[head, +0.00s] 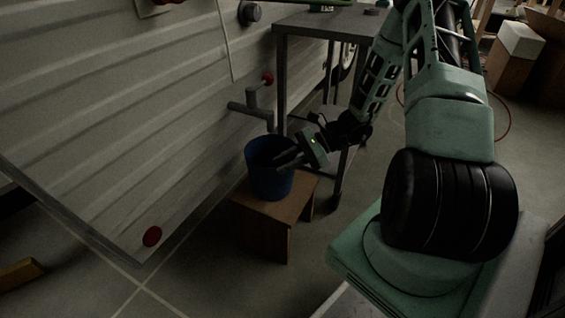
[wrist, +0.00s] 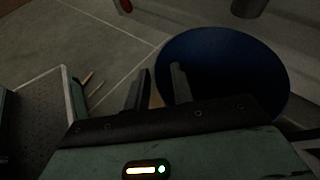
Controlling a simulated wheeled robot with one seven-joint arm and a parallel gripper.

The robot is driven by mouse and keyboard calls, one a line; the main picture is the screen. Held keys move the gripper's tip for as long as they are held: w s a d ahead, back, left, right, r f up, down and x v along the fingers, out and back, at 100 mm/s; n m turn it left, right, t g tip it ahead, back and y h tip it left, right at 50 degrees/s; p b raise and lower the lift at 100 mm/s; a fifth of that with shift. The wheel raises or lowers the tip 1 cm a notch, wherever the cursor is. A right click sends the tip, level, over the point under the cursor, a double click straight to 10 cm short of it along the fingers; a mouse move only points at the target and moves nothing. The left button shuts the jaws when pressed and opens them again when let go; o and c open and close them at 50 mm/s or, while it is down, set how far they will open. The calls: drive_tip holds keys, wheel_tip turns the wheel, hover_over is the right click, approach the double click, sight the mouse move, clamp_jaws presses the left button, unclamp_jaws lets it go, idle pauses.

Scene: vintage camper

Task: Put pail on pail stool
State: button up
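The pail (head: 268,172) is blue and stands upright on the wooden pail stool (head: 290,203), beside the camper's wall. My gripper (head: 286,160) reaches in from the right at the pail's rim. In the wrist view the pail's dark blue opening (wrist: 225,70) fills the upper right. There my gripper's two fingers (wrist: 158,90) stand apart, the right finger overlapping the pail's rim and the left one outside it. A gap shows between the fingers. I cannot tell whether either finger touches the pail wall. A sliver of the stool's wood shows between the fingers.
A pipe with a tap (head: 252,112) sticks out from the camper wall (head: 130,120) just above the pail. A grey metal table (head: 310,25) stands behind, close to my arm. Bare floor (head: 200,265) lies in front of the stool.

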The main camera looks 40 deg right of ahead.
drive_tip(key=p+v, duration=0.5)
drive_tip(key=v, duration=0.5)
drive_tip(key=a+r+n+g+h, duration=0.2)
drive_tip(key=a+r+n+g, duration=0.1)
drive_tip(key=a+n, duration=0.3)
drive_tip(key=s+a+r+n+g+h, duration=0.1)
drive_tip(key=a+r+n+g, duration=0.25)
drive_tip(key=a, duration=0.45)
drive_tip(key=a+r+n+g+h, duration=0.25)
drive_tip(key=a+r+n, duration=0.2)
drive_tip(key=a, duration=0.25)
drive_tip(key=s+a+r+n+t+h, duration=0.1)
drive_tip(key=s+a+r+n+h, duration=0.2)
drive_tip(key=s+a+n, duration=0.4)
drive_tip(key=s+a+r+n+t+h, duration=0.2)
drive_tip(key=s+a+r+n+h, duration=0.1)
drive_tip(key=s+a+n, duration=0.4)
drive_tip(key=shift+a+r+n, duration=0.2)
drive_tip(key=shift+r+n, duration=0.1)
drive_tip(key=shift+n, duration=0.6)
drive_tip(key=shift+s+r, duration=0.1)
drive_tip(key=shift+r, duration=0.05)
wheel_tip(320, 180, up, 41)
drive_tip(key=p, duration=4.1)
